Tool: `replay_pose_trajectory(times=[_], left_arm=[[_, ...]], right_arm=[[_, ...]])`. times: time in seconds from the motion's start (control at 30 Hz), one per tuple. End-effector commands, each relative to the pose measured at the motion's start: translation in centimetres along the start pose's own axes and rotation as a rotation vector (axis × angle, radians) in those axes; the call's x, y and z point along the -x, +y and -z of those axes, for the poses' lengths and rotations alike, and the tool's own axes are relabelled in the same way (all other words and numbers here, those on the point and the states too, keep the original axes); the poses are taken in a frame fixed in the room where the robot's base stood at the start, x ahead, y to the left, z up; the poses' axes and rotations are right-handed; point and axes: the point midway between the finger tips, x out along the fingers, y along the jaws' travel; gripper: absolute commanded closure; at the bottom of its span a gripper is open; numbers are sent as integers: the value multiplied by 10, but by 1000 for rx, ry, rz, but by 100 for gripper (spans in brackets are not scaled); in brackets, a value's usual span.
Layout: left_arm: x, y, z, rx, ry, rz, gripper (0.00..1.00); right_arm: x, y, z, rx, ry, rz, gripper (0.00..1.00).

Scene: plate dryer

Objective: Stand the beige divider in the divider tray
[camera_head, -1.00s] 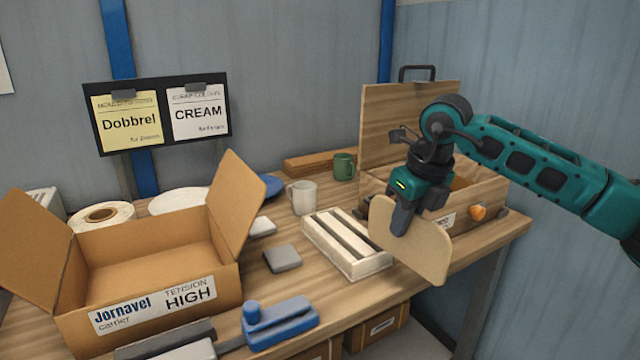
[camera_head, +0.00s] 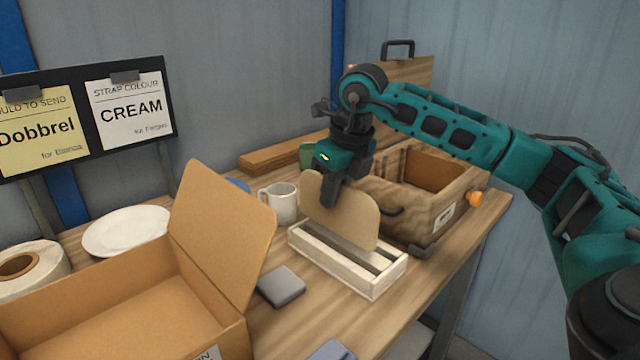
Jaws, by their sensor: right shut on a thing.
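The beige divider (camera_head: 352,220) is a flat board with rounded corners, standing about upright over the divider tray (camera_head: 368,288). The tray is a white slatted box with long slots, on the table in front of the wooden box. The divider's lower edge is at the tray's slats, roughly in line with the slots; I cannot tell whether it sits in a slot or just above. My right gripper (camera_head: 329,196) is shut on the divider's upper edge, left of its middle. My left gripper is not in view.
An open cardboard box (camera_head: 222,222) fills the front left. A grey block (camera_head: 281,286) lies left of the tray. A white mug (camera_head: 279,204) stands close behind the tray, and a wooden box (camera_head: 440,212) with an open lid stands close behind right.

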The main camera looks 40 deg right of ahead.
Motion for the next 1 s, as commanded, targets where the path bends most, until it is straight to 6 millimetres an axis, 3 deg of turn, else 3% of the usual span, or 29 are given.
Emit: replay_pose_trajectory(times=[0.3,1.0], left_arm=[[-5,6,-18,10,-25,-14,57],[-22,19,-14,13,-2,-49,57]], right_arm=[[-18,0,5,0,0,1,100],[-55,0,16,-1,-1,1,100]])
